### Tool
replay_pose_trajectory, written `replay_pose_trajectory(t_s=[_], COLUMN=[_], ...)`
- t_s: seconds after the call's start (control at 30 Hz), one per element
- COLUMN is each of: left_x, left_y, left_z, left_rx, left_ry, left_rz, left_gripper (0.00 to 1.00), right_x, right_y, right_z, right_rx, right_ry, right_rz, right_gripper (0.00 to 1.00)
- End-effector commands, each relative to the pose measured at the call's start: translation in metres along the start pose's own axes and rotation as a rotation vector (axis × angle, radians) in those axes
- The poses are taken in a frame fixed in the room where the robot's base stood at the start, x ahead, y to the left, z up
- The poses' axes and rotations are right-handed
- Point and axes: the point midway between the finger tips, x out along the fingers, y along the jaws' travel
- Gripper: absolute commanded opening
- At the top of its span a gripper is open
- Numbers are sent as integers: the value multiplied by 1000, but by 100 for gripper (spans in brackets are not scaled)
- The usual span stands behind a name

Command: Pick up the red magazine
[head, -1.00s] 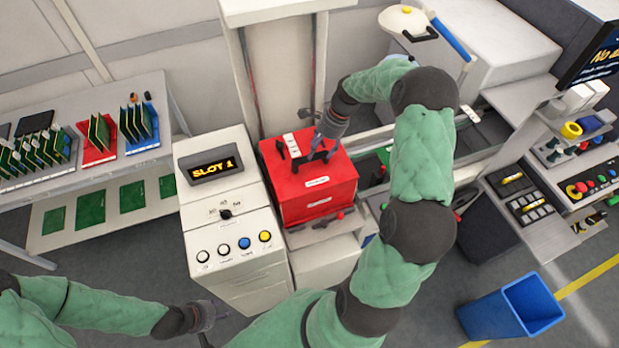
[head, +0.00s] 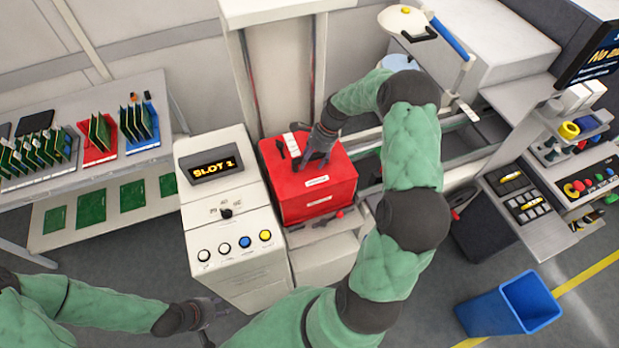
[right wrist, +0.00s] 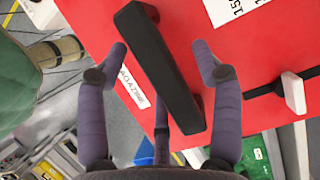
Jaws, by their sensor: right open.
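The red magazine (head: 318,190) is a red box with white labels. It sits on a light grey stand beside the white panel with the SLOT 1 display. My right gripper (head: 318,163) is over its top. In the right wrist view, a black bar handle (right wrist: 160,65) stands on the red top, between the spread fingers of my right gripper (right wrist: 163,68). The fingers are open on either side of the handle; I cannot tell whether they touch it. My left gripper (head: 212,312) hangs low in front of the white panel cabinet; its finger state is too small to tell.
The white cabinet (head: 235,250) with knob and buttons stands left of the magazine. A rail conveyor (head: 470,150) runs to the right. A shelf with green boards (head: 100,205) is at left. A blue bin (head: 512,305) stands on the floor at lower right.

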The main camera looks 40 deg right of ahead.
Motion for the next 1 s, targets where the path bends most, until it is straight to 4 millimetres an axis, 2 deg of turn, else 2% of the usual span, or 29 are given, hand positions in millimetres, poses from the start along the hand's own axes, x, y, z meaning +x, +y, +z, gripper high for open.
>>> replay_pose_trajectory(t_s=[0.6,0.83,1.0], left_x=[2,2,2], left_y=[-1,-1,-1], left_z=[0,0,0], left_rx=[0,0,0], left_ry=[0,0,0], left_rz=[0,0,0], left_gripper=[40,40,40], right_x=[4,4,-1], right_y=[0,0,-4], right_z=[-2,-2,-2], right_rx=[0,0,0], right_ry=[0,0,2], right_rz=[0,0,-11], right_gripper=[66,1,0])
